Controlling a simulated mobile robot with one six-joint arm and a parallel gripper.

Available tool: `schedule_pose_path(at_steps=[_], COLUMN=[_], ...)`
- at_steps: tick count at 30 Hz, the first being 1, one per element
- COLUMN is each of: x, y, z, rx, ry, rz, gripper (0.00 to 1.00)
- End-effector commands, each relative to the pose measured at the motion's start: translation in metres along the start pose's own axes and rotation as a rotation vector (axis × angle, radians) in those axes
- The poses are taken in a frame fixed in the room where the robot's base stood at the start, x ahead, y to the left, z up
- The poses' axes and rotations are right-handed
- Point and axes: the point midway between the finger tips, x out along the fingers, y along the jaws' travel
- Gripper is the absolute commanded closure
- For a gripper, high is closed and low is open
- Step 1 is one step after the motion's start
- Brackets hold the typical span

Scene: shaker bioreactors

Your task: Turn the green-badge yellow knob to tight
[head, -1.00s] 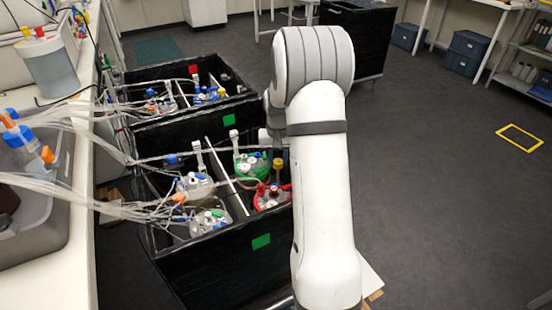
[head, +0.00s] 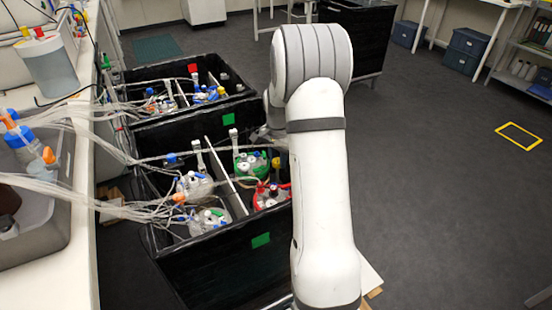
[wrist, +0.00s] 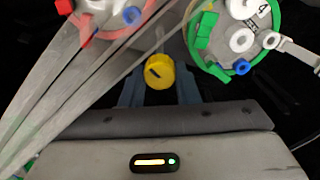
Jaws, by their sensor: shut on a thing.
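The yellow knob (wrist: 157,75) shows in the wrist view as a round cap with a short dark mark on its face. My gripper (wrist: 160,91) has its blue-grey fingers on either side of the knob, shut on it.
A green-ringed vessel (head: 252,164) and a red-ringed vessel (head: 270,196) stand in the box close to my arm. Clear tubes (wrist: 75,75) run by the knob in the wrist view. The floor at right (head: 430,200) is clear.

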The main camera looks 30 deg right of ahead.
Motion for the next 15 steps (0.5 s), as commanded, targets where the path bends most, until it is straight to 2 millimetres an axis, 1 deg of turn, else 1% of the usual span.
schedule_pose_path(at_steps=[6, 15], x=[0.0010, 0.0010], y=[0.0004, 0.0003], z=[0.0014, 0.0015], rx=[0.034, 0.039], ry=[-0.004, -0.004], rz=[0.003, 0.002], gripper=[0.94, 0.94])
